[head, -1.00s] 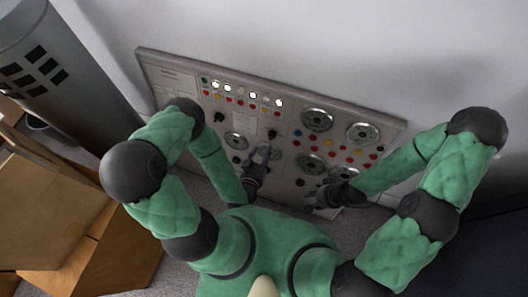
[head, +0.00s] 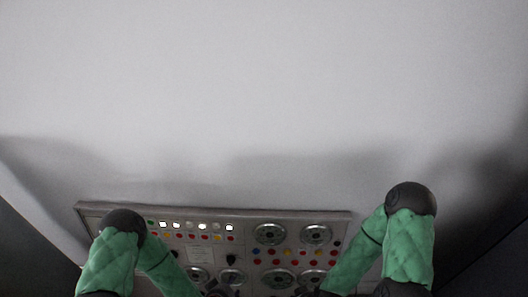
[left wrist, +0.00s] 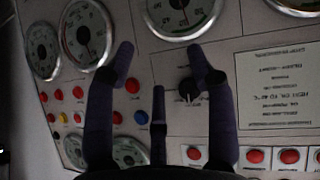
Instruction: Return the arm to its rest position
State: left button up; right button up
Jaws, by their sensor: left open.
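My left gripper (head: 214,288) shows at the bottom edge of the head view, in front of the control panel (head: 240,213). In the left wrist view my left gripper (left wrist: 160,55) is open, with its dark fingers spread and nothing held. A black knob (left wrist: 188,90) on the panel shows between the fingers, close to the right one. Whether any finger touches the panel cannot be told. My right gripper (head: 306,291) is a small dark part at the bottom edge of the head view; its fingers are cut off.
The panel carries round gauges (head: 270,234), lit white lamps (head: 203,226) and coloured buttons. In the left wrist view, a printed label (left wrist: 278,88) and red buttons (left wrist: 256,156) are at the right. A bare pale wall (head: 264,90) fills the upper head view.

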pick_arm(q)
jog(key=s+d+r+n+g+h+p, duration=0.1)
jog(key=s+d+r+n+g+p, duration=0.1)
jog(key=s+g, duration=0.5)
jog(key=shift+s+d+r+g+p, duration=0.15)
jog(key=shift+s+r+g+p, duration=0.2)
jog(key=shift+s, duration=0.9)
dwell(1.5)
